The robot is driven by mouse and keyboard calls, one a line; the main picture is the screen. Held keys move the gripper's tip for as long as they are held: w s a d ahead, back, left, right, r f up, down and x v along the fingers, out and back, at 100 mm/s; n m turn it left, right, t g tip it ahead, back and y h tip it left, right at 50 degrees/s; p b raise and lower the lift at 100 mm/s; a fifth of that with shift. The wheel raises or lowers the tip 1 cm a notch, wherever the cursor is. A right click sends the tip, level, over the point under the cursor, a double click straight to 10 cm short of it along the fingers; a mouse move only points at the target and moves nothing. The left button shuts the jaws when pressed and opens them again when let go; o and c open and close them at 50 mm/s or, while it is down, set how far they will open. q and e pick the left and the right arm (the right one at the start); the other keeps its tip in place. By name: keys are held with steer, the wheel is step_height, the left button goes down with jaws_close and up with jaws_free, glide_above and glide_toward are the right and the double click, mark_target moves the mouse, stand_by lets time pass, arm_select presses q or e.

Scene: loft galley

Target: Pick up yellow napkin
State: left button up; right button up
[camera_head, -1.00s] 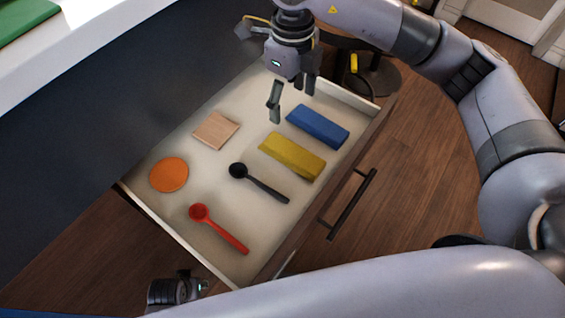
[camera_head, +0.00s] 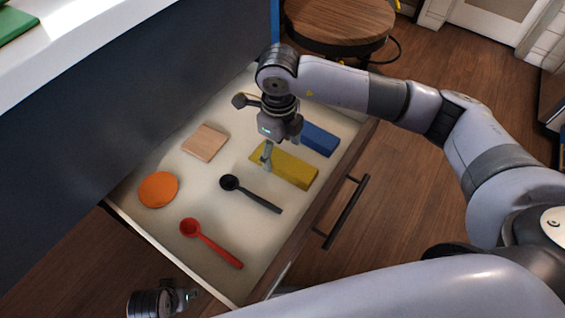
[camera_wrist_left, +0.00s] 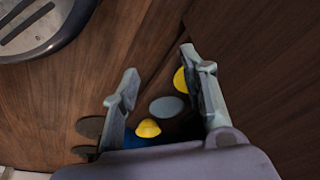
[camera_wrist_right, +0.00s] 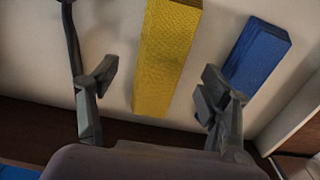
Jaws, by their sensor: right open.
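The yellow napkin (camera_head: 290,170) is a folded oblong block lying in the open drawer, beside the blue folded napkin (camera_head: 320,139). In the right wrist view the yellow napkin (camera_wrist_right: 166,60) lies between the two spread fingers, apart from both; the blue napkin (camera_wrist_right: 257,55) is beyond the right finger. My left gripper (camera_wrist_left: 160,75) is open and empty, outside the drawer over the wooden floor.
The drawer (camera_head: 205,279) also holds a black spoon (camera_head: 250,193), a red spoon (camera_head: 210,242), an orange disc (camera_head: 158,189) and a wooden square (camera_head: 206,142). Its front has a dark handle (camera_head: 342,212). A round stool (camera_head: 338,22) stands behind the drawer.

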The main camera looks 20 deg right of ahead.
mark_target(280, 160)
step_height(280, 160, down, 4)
steer(key=shift+r, duration=0.2)
arm_select(q)
steer(key=shift+v, duration=0.8)
steer(key=shift+w, duration=0.25)
arm_select(e)
steer(key=shift+c, duration=0.4)
steer(key=c, duration=1.1)
